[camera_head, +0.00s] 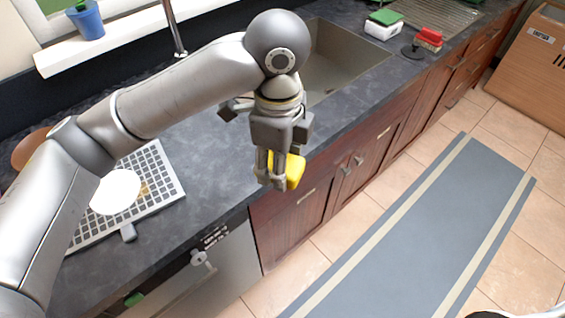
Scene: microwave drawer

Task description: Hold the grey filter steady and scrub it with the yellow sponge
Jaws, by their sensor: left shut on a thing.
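The grey filter (160,165), a flat mesh panel with a tab at its front edge, lies on the dark counter at the left, partly behind my left arm. A white oval patch covers part of it, and a brownish stain shows beside the patch. My left gripper (277,180) points down and is shut on the yellow sponge (295,171). It holds the sponge in the air by the counter's front edge, to the right of the filter and apart from it. The fingers hide part of the sponge. My right gripper is not in view.
The sink (345,55) lies behind my left gripper. A green-topped white box (383,27) and a red brush (430,38) stand beyond it. A blue pot (86,20) is on the sill. The counter (215,165) between filter and gripper is clear. A mat (420,235) covers the floor.

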